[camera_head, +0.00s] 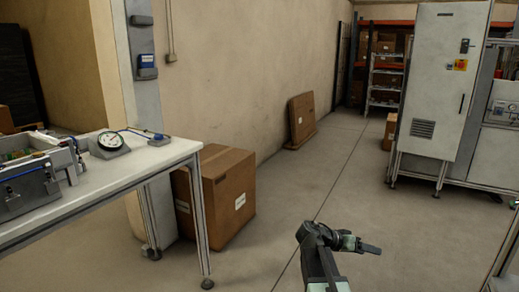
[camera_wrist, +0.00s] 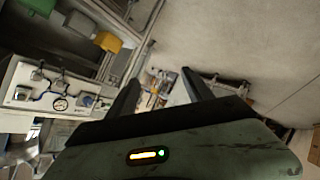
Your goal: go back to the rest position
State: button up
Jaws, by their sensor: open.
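My gripper (camera_head: 370,247) shows at the lower middle of the head view, at the end of my arm, which rises from the bottom edge. It points to the right, over open floor. In the wrist view the two dark fingers of my gripper (camera_wrist: 161,88) stand apart with nothing between them. No tape reel can be made out in either view.
A workbench (camera_head: 150,162) with a gauge (camera_head: 110,141) stands at the left. A cardboard box (camera_head: 226,196) is beside it on the floor. A grey cabinet (camera_head: 438,85) stands at the right. The floor (camera_head: 330,185) between is clear.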

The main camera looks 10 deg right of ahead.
jog(key=s+a+f+n+y, duration=0.3)
jog(key=a+f+y, duration=0.1)
jog(key=a, duration=0.6)
jog(key=s+a+f+n+y, duration=0.3)
jog(key=a+f+y, duration=0.2)
jog(key=a, duration=0.5)
jog(key=s+a+f+n+y, duration=0.3)
jog(key=a+f+y, duration=0.1)
jog(key=a, duration=0.5)
notch_tip(320, 180, up, 38)
jog(key=p, duration=3.8)
jog(key=shift+w+r+n+p, duration=0.15)
jog(key=shift+w+n+p, duration=0.05)
jog(key=shift+n+p, duration=0.1)
